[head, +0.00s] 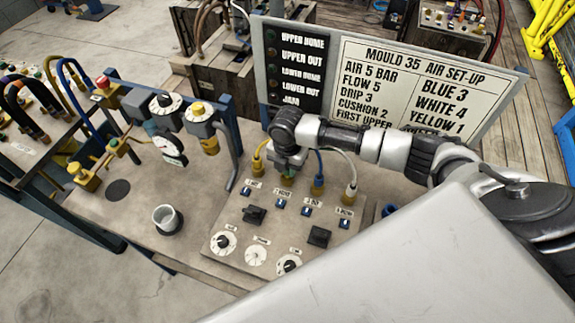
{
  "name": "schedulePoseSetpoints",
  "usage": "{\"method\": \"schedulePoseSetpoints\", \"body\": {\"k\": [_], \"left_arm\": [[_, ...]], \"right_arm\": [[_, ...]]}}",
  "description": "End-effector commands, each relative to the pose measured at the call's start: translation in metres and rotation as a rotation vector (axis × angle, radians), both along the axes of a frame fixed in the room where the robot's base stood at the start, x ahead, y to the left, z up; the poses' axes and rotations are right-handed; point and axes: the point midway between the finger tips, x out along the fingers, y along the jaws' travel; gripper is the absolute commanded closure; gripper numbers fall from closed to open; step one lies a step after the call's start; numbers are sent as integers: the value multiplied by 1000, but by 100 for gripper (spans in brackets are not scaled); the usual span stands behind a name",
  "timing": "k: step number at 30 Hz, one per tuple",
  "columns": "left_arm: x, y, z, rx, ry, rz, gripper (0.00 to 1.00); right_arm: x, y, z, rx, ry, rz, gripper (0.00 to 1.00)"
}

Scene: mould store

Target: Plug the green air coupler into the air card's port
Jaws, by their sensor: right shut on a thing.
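My right gripper (287,166) points down over the back row of the air card (228,245) and is shut on the green air coupler (287,181). The coupler is at the second position from the left, between the yellow coupler (258,166) and the blue coupler (318,186). The white coupler (351,194) stands at the right end. The port under the green coupler is hidden, so I cannot tell whether the coupler is seated or just above it. My left gripper is out of view.
The set-up board (425,85) stands close behind my right wrist. Regulators and a gauge (173,148) are on the left. Knobs (223,243) line the card's front.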

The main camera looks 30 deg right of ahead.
Motion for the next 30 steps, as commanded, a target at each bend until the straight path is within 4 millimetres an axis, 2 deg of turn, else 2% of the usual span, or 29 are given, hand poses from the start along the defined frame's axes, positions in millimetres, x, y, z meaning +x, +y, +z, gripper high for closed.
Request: {"method": "schedulePoseSetpoints", "body": {"k": [27,30], "left_arm": [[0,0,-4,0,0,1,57],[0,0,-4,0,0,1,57]], "right_arm": [[0,0,-9,1,1,0,97],[0,0,-9,1,1,0,100]]}}
